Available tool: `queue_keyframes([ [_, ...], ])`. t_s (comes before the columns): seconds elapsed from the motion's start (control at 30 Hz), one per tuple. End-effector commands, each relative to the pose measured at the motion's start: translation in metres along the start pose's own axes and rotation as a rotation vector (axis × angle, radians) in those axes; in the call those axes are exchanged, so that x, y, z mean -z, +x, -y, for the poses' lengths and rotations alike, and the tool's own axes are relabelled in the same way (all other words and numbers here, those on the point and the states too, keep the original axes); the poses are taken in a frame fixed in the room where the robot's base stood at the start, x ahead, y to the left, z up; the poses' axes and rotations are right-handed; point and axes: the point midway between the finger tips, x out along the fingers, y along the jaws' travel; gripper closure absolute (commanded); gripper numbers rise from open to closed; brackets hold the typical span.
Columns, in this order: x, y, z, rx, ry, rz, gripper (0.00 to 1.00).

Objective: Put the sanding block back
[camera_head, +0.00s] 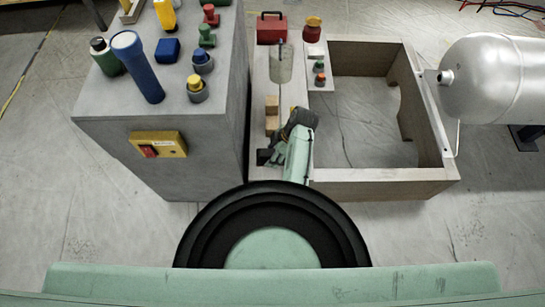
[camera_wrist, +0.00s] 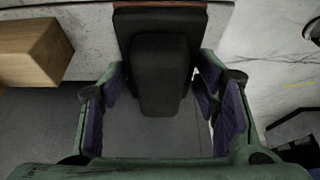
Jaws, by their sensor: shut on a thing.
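The sanding block (camera_wrist: 160,75) is a dark block with a narrower raised grip on a wider black base, and a thin reddish-brown strip shows at the base's far edge. In the wrist view it sits between the two purple-padded fingers of my gripper (camera_wrist: 159,88), which is shut on its grip. In the camera_head view my gripper (camera_head: 272,155) is over the near end of the narrow light shelf (camera_head: 263,85), beside the grey cabinet. There the block is mostly hidden by my arm and hard to tell from the dark fingers.
A wooden block (camera_head: 271,125) stands just beyond my gripper, and it shows at the left of the wrist view (camera_wrist: 30,52). The grey cabinet (camera_head: 190,135), with bottles and knobs on top, rises on the left. An open wooden frame (camera_head: 385,180) and a silver tank (camera_head: 490,80) lie right.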

Motion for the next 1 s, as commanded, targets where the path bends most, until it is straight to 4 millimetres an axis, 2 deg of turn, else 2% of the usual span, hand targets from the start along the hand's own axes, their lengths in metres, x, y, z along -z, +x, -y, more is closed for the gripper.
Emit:
queue_keyframes([
  [0.1, -0.008, 0.018, 0.001, 0.002, 0.003, 0.0, 0.7],
  [0.2, -0.012, 0.027, 0.0, 0.0, 0.002, 0.0, 0.7],
  [0.6, -0.014, 0.034, 0.0, -0.001, 0.001, 0.0, 0.7],
  [0.63, -0.014, 0.034, 0.0, 0.0, 0.002, 0.001, 0.43],
  [0.9, -0.014, 0.033, 0.0, 0.0, 0.002, 0.0, 0.25],
  [1.0, -0.014, 0.033, 0.0, 0.0, 0.002, 0.0, 0.24],
])
